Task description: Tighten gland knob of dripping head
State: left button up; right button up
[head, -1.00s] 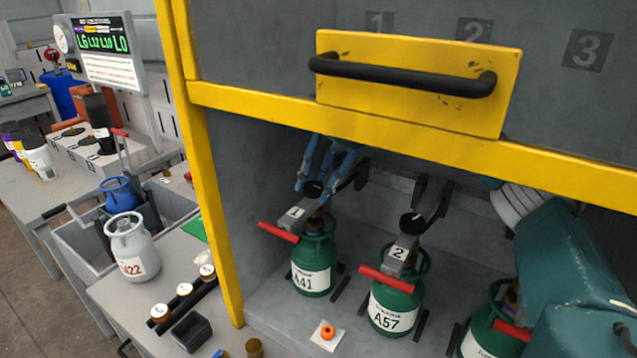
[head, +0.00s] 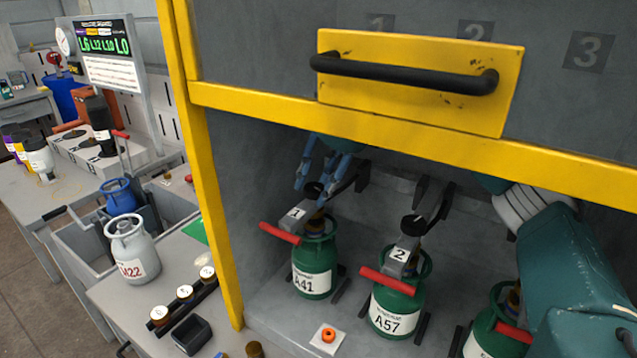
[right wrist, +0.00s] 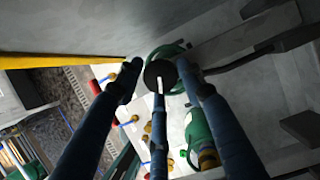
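Filling head 1 (head: 297,213) sits over the green cylinder A41 (head: 312,281) in the bay; its red lever (head: 279,233) points left. Its round black gland knob (head: 313,188) also shows in the right wrist view (right wrist: 153,72), with a white stripe. My right gripper (head: 318,184) has its blue fingers spread around this knob from above, fingertips (right wrist: 160,80) at knob level. A gap shows on the left side; contact on the right cannot be told. Head 2 (head: 402,255) with its black knob (head: 412,225) stands over cylinder A57 (head: 395,306). No drip is visible. My left gripper is not in view.
A yellow frame beam (head: 420,132) and handled panel (head: 418,112) overhang the bay; a yellow post (head: 214,200) stands left. An orange ring (head: 328,335) lies on a white pad in front. A third green cylinder (head: 490,338) is partly hidden at right by my teal arm.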

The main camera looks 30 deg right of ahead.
jog(key=o, duration=0.3)
jog(key=shift+w+r, duration=0.15)
jog(key=shift+w, duration=0.05)
jog(key=shift+w+a, duration=0.1)
jog(key=v, duration=0.7)
jog(key=shift+r, duration=0.1)
